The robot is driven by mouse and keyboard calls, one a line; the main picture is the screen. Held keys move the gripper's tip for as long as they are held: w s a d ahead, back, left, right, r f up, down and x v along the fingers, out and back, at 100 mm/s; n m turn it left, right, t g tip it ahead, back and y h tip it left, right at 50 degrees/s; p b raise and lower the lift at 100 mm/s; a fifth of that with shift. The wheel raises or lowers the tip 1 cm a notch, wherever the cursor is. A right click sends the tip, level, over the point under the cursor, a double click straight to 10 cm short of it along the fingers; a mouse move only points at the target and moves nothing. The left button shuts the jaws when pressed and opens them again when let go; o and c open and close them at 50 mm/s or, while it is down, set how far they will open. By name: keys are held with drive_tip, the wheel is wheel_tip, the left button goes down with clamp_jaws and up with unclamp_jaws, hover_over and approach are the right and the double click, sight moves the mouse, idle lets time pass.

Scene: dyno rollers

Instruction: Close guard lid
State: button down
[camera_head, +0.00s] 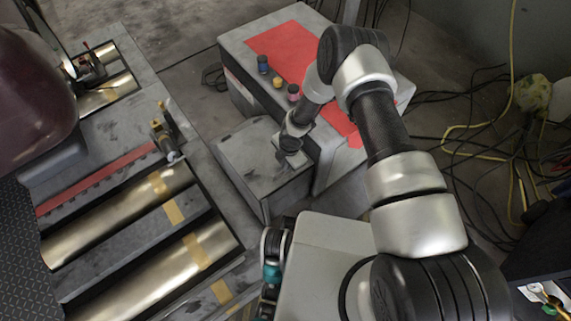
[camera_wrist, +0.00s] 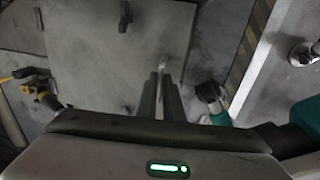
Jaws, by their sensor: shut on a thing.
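The guard lid looks to be the flat grey panel on the low grey box (camera_head: 250,160), just left of the red-topped cabinet. In the wrist view the grey panel (camera_wrist: 110,60) fills the upper middle, with a small black handle (camera_wrist: 125,16) near its far edge. My gripper (camera_head: 289,150) is over the box's right side in the head view. In the wrist view my gripper (camera_wrist: 162,78) has its two fingers close together at the panel's right edge, shut on a narrow pale piece. The fingers hide most of that piece. I cannot tell how far the lid is tilted.
The cabinet with a red top (camera_head: 285,50) stands behind and right, bearing several small jars (camera_head: 263,64). Metal rollers (camera_head: 130,210) lie in the floor plate at left, below a dark rounded body (camera_head: 35,90). Loose cables (camera_head: 480,150) lie at right.

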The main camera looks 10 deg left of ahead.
sight(286, 175)
drive_tip(key=shift+s+d+f+b, duration=0.15)
drive_tip(key=shift+f+b, duration=0.5)
drive_tip(key=shift+s+d+f+b, duration=0.15)
drive_tip(key=shift+f+b, duration=0.5)
drive_tip(key=shift+d, duration=0.1)
drive_tip(key=c, duration=2)
unclamp_jaws()
drive_tip(key=shift+s+f, duration=0.1)
drive_tip(key=shift+o, duration=0.5)
drive_tip(key=shift+r+p, duration=0.3)
drive_tip(key=shift+r, duration=0.3)
wheel_tip(286, 175, up, 16)
drive_tip(key=s+d+p, duration=0.1)
drive_tip(key=p, duration=0.4)
drive_tip(key=shift+s+d, duration=0.2)
drive_tip(key=shift+d, duration=0.15)
drive_tip(key=shift+r, duration=0.15)
